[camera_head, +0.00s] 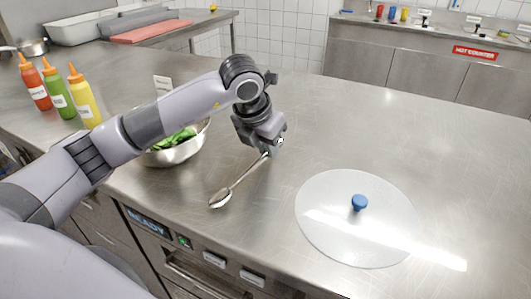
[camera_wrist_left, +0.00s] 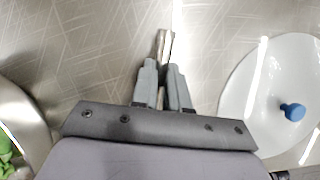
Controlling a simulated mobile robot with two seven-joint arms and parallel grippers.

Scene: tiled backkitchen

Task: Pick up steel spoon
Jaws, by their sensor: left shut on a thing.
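The steel spoon (camera_head: 238,184) is on or just above the steel counter, its bowl toward the front edge and its handle end at my left gripper (camera_head: 272,148). I cannot tell whether it touches the counter. In the left wrist view, my left gripper (camera_wrist_left: 161,82) is shut on the handle of the spoon (camera_wrist_left: 165,45), which sticks out past the fingertips. The fingers hide part of the handle. My right gripper is not in view.
A metal bowl with green leaves (camera_head: 178,150) stands left of the spoon. A clear round lid with a blue knob (camera_head: 359,203) lies to the right. Red, green and yellow bottles (camera_head: 84,98) stand at the left. The counter behind the lid is clear.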

